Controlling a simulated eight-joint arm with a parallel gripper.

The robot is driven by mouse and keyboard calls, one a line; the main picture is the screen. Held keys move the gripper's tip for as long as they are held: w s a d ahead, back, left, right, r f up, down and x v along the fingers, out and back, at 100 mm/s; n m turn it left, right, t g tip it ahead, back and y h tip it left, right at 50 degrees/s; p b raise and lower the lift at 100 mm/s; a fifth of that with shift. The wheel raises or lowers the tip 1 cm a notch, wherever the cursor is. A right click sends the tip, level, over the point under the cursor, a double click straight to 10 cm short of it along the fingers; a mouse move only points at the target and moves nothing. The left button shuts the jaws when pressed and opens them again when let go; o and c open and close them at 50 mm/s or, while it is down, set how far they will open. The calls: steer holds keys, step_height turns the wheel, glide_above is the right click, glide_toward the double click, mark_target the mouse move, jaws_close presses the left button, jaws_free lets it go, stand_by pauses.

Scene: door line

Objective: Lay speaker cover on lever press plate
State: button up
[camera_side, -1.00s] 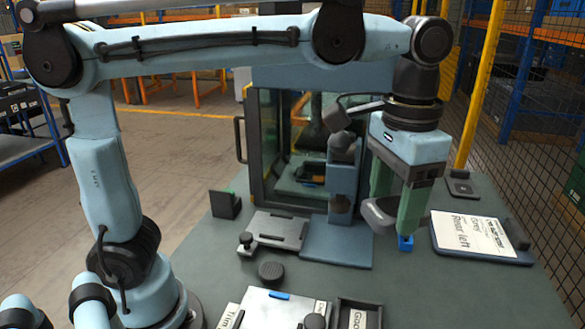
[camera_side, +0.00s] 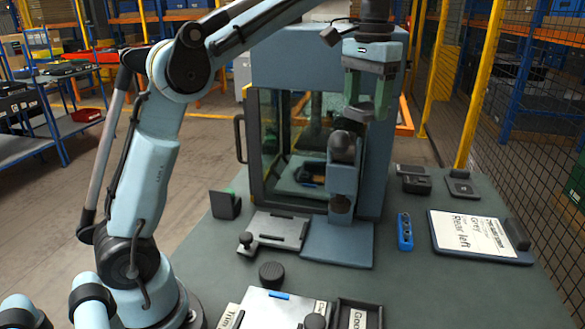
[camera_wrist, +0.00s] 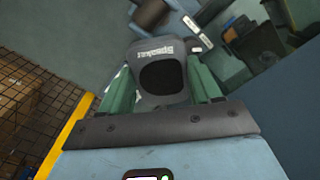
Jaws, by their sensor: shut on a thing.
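The speaker cover is a dark grey rounded piece with a black oval opening and white lettering; it shows in the wrist view (camera_wrist: 172,50). My gripper (camera_side: 367,110) is shut on it, with one green finger on each side. In the side view the held cover is small and partly hidden by the fingers. My gripper is high in front of the blue cabinet, above the lever press (camera_side: 342,170). The lever press plate (camera_side: 335,246) is the flat blue-grey base at the foot of the press. It looks bare, and the cover is well above it.
A glass-doored cabinet (camera_side: 270,150) stands behind the press. A metal fixture (camera_side: 283,229) with a knob lies left of the plate. A blue holed block (camera_side: 404,232) and a clipboard (camera_side: 470,232) lie to the right. A black round knob (camera_side: 271,274) stands in front.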

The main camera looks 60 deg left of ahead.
steer(key=s+a+f+n, duration=0.3)
steer(key=s+a+n, duration=0.1)
steer(key=s+a, duration=0.3)
glide_above(275, 229)
steer(key=shift+m, duration=0.3)
steer(key=shift+f, duration=11.7)
steer(key=shift+w+f, duration=0.1)
steer(key=shift+f, duration=0.45)
steer(key=o, duration=1.1)
steer(key=shift+r, duration=0.15)
